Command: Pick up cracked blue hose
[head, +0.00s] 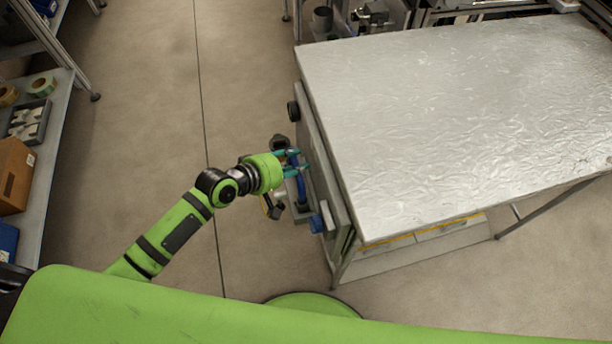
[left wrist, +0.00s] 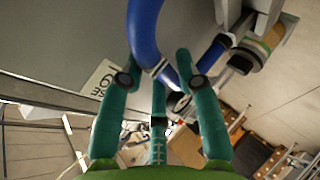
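The blue hose (left wrist: 144,38) comes down from the top of the left wrist view and bends right, with a pale band near its lower end. In the head view a bit of the blue hose (head: 301,188) shows beside the side panel of the metal-topped table. My left gripper (head: 297,162) is at that panel, with teal fingers pointing at it. In the left wrist view the fingers of the left gripper (left wrist: 162,72) are spread, with the hose between and just beyond them. Contact cannot be made out. A crack is not visible. My right gripper is not in view.
The table (head: 450,120) with a shiny, wrinkled metal top stands right of my left arm. A blue fitting (head: 317,223) and a black knob (head: 293,111) stick out from its side. A shelf (head: 48,140) with tape reels and a box stands far left. Open floor lies between.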

